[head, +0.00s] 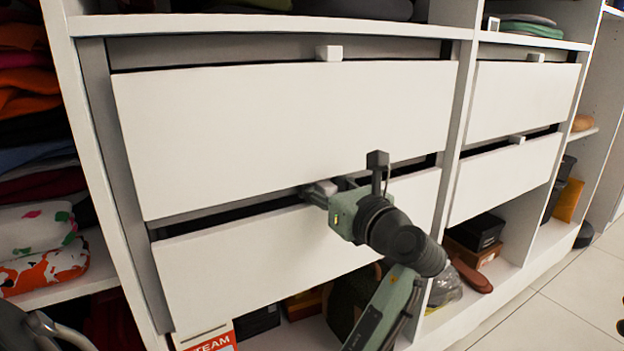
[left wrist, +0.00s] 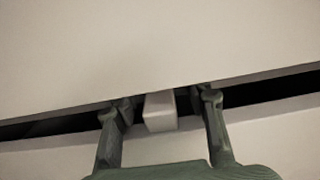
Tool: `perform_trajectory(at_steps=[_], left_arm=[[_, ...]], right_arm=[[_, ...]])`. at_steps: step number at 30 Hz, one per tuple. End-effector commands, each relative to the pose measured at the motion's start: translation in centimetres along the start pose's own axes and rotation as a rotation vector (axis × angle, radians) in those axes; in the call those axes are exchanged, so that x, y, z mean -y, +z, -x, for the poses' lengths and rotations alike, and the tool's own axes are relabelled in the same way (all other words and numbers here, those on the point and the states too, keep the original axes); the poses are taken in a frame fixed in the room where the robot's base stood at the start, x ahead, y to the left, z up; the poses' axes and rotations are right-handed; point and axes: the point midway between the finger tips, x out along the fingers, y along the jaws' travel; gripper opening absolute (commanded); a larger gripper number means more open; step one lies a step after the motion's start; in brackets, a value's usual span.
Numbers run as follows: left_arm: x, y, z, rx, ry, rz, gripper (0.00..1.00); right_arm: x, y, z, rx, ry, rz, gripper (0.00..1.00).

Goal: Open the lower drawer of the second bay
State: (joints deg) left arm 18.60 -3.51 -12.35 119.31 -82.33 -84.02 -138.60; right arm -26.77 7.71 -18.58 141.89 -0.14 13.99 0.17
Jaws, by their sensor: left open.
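The lower drawer (head: 235,268) of the bay with wide white fronts shows below the upper drawer, with a dark gap along its top edge. Its small pale knob (head: 325,187) sits at the top middle of the front, partly covered by my left gripper (head: 318,192). In the left wrist view the block-shaped knob (left wrist: 160,113) lies between the two fingers of my left gripper (left wrist: 166,101). The fingers are open, with clear space on both sides of the knob. I cannot tell how far the drawer stands out. My right gripper is not in view.
The upper drawer (head: 270,130) has its own knob (head: 329,53). To the right is another bay with two drawers (head: 505,175). Folded clothes (head: 35,245) fill shelves at left. Boxes and shoes (head: 475,235) stand low down.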

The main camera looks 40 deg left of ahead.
Motion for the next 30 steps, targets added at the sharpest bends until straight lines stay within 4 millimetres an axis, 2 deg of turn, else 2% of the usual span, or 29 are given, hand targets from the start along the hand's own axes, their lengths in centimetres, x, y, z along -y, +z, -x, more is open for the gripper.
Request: perform_trajectory(at_steps=[12,23,30], left_arm=[[-0.10,0.02,0.16,-0.001,0.000,0.001,0.43],[-0.10,0.00,0.15,-0.001,0.000,0.001,0.00],[-0.11,0.00,0.15,-0.001,0.001,0.000,0.00]], right_arm=[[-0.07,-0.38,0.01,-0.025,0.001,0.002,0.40],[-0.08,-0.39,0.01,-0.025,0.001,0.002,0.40],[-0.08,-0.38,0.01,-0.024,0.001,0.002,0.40]])
